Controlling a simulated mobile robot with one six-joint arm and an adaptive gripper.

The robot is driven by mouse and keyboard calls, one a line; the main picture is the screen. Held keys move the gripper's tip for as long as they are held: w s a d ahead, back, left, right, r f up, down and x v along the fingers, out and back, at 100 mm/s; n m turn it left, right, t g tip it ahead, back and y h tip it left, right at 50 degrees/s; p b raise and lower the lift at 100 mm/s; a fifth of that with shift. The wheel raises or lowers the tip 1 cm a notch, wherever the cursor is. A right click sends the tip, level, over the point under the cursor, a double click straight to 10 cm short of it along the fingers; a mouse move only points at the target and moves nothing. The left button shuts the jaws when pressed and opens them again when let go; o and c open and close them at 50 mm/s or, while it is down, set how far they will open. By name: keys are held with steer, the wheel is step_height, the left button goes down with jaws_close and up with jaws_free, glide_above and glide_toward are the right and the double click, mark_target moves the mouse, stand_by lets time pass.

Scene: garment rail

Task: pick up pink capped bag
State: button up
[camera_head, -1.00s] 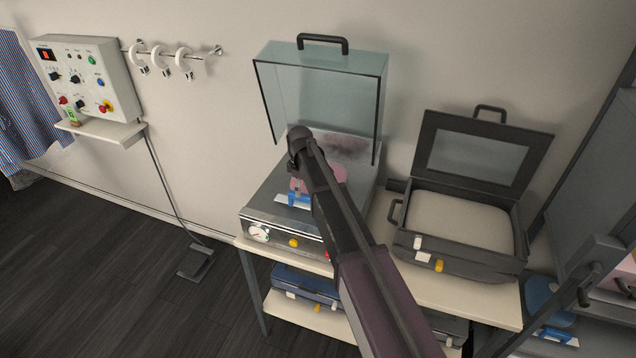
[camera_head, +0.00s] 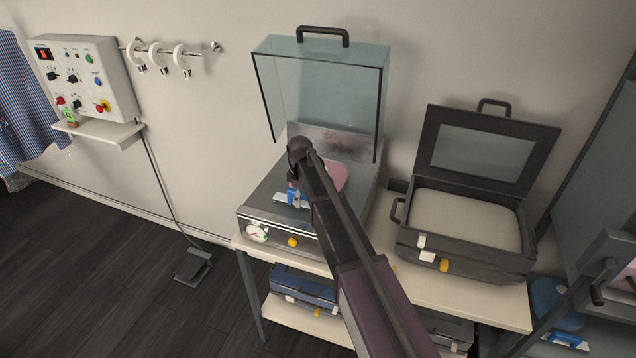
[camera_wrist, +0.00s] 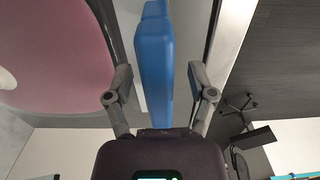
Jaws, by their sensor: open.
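The pink bag (camera_head: 335,178) lies in the open clear-lidded machine, partly hidden behind my arm in the head view. In the wrist view its pink, rounded body (camera_wrist: 60,55) fills the upper left. A blue cap or clip (camera_wrist: 155,65) stands at its edge and also shows at the machine's front in the head view (camera_head: 293,198). My gripper (camera_wrist: 158,85) is open, with one finger on each side of the blue piece. Gaps show on both sides, wider on the right near the knuckles. Contact at the tips cannot be told.
The machine (camera_head: 270,222) stands on a pale table (camera_head: 470,302), its clear lid (camera_head: 320,90) raised behind my arm. An open dark case (camera_head: 465,262) stands to the right. A blue case (camera_head: 305,287) sits on the shelf below. A control panel (camera_head: 88,78) hangs at left.

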stand_by(0.4)
jaws_close()
steer(key=shift+r, duration=0.2)
step_height(320, 180, up, 3)
steer(key=p, duration=0.3)
steer(key=shift+f, duration=0.2)
steer(key=s+d+r+p, duration=0.2)
steer(key=s, duration=1.3)
steer(key=shift+s+d, duration=0.3)
steer(key=shift+s, duration=0.1)
